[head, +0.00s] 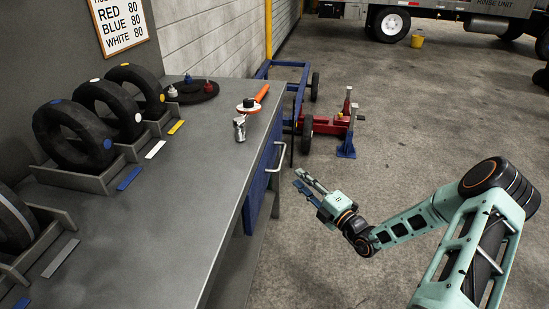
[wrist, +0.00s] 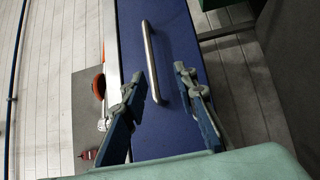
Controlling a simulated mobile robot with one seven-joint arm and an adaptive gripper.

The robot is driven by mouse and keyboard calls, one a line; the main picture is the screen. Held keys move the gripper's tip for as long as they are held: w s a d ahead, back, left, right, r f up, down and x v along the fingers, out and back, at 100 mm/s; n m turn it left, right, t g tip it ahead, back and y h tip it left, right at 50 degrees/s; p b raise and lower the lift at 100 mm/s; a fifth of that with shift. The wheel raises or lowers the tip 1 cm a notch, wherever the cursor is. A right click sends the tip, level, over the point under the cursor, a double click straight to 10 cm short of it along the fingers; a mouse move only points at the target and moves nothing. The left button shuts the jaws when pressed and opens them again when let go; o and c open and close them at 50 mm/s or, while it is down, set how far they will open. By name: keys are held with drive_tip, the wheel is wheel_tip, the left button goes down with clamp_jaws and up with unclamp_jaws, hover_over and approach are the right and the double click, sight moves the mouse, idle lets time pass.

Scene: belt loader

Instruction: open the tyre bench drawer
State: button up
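The tyre bench (head: 190,190) runs along the left in the head view. Its blue drawer front (head: 256,190) is on the bench's right side, under the top, and looks flush with it. A silver bar handle (head: 281,158) stands out from that front. In the wrist view the blue drawer front (wrist: 186,45) fills the middle, with the bar handle (wrist: 151,62) across it. My gripper (head: 303,182) is open and empty, to the right of the handle in the head view. In the wrist view the fingers (wrist: 157,78) appear either side of the handle's lower end; contact cannot be told.
Upright tyres (head: 75,135) in holders, a small metal can (head: 240,129) and an orange-handled tool (head: 254,101) are on the bench top. A red floor jack (head: 330,124) and a blue cart frame (head: 296,85) stand beyond.

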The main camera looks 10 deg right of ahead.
sight(282, 156)
drive_tip(key=shift+m+t+h, duration=0.3)
drive_tip(key=shift+m+t, duration=0.3)
drive_tip(key=shift+m, duration=0.3)
drive_tip(key=b+x, duration=0.1)
drive_tip(key=x, duration=0.6)
drive_tip(key=r+b+x, duration=0.1)
drive_tip(key=x, duration=0.3)
drive_tip(key=shift+a+b, duration=0.1)
drive_tip(key=shift+b, duration=0.25)
clamp_jaws()
